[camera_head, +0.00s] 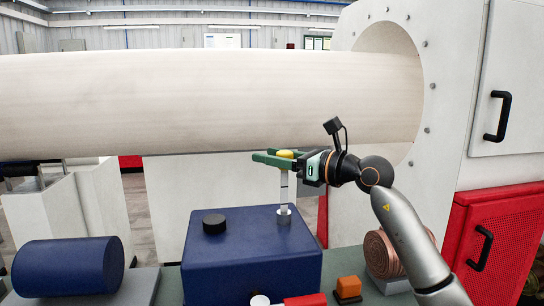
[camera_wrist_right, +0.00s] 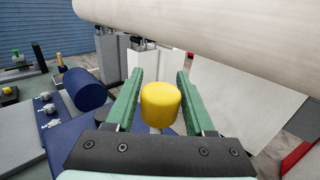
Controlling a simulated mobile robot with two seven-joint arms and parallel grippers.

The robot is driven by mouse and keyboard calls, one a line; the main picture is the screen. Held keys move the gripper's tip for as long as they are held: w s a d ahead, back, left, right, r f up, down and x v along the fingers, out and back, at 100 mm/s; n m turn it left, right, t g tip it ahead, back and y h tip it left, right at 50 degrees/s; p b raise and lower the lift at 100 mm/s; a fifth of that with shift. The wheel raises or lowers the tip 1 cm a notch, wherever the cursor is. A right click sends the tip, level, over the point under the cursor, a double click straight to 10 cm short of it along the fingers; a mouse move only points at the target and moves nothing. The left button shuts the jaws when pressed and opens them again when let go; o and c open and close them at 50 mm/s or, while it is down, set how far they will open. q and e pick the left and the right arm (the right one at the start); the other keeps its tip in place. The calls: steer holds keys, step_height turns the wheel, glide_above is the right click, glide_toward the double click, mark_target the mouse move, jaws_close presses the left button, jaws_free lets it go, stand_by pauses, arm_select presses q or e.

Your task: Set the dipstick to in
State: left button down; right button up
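The dipstick has a yellow knob (camera_head: 286,153) on top of a pale, upright rod (camera_head: 284,186). The rod stands in a metal collar (camera_head: 283,213) on top of a blue box (camera_head: 245,262), and a long stretch of it shows above the collar. My right gripper (camera_head: 267,156) reaches in level from the right, its green fingers on either side of the knob. In the right wrist view the yellow knob (camera_wrist_right: 160,103) sits between the open fingers, with a narrow gap showing on each side. My left gripper is not in view.
A large pale roll (camera_head: 200,100) spans the space behind and above the gripper. A black cap (camera_head: 214,223) is on the blue box. A blue cylinder (camera_head: 70,265) lies at left; a copper coil (camera_head: 381,254) and an orange block (camera_head: 348,287) are at right.

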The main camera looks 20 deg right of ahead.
jaws_close()
stand_by(1.0)
